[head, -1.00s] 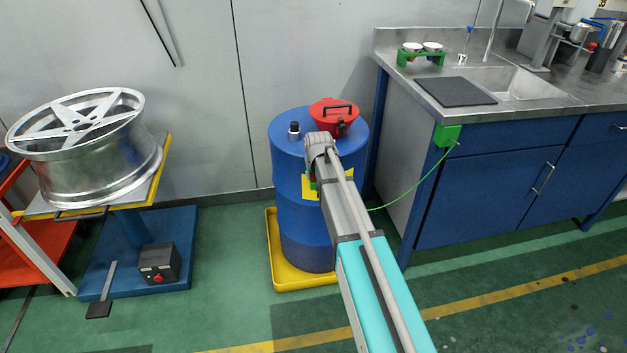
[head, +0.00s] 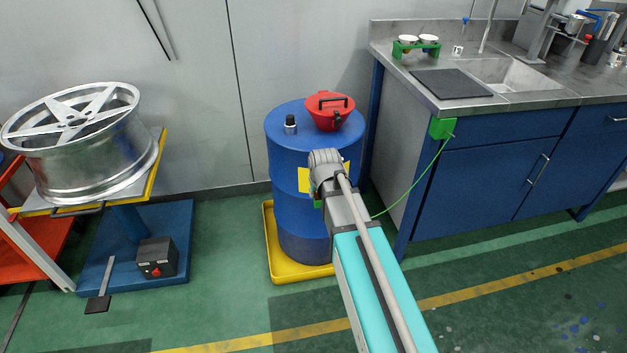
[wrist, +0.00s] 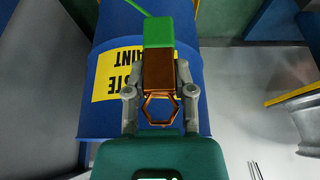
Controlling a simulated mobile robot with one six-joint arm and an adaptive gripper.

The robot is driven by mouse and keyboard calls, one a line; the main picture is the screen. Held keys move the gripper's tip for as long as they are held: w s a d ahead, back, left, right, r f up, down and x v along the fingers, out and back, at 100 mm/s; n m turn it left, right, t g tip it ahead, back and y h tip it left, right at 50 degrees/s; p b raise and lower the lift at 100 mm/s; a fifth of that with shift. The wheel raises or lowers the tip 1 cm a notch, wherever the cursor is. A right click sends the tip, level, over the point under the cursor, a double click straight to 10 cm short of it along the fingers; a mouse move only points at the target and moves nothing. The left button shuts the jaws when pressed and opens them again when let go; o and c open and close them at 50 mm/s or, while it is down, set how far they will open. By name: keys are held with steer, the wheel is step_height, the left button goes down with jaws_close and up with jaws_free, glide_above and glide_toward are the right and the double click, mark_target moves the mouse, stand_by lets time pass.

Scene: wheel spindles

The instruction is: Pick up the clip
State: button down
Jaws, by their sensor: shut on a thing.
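The clip (wrist: 160,72) has a copper-coloured body with a hexagonal ring-shaped end and a green block on its other side. A green cable leads from that block. In the wrist view my gripper (wrist: 160,94) has its two grey fingers shut on the clip, one on each side. The blue drum (head: 287,222) stands behind the clip, with its yellow label (wrist: 118,72) facing me. In the head view my arm's end is in front of the drum's upper side, and it hides most of the gripper and clip. I cannot tell whether the clip touches the drum.
The drum stands in a yellow tray (head: 290,275). The green cable (head: 425,172) runs to a green box (head: 442,128) on the blue sink bench. A wheel on a stand (head: 85,150) is at left.

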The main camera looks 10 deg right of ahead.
steer(key=shift+s, duration=2.7)
steer(key=shift+s, duration=0.1)
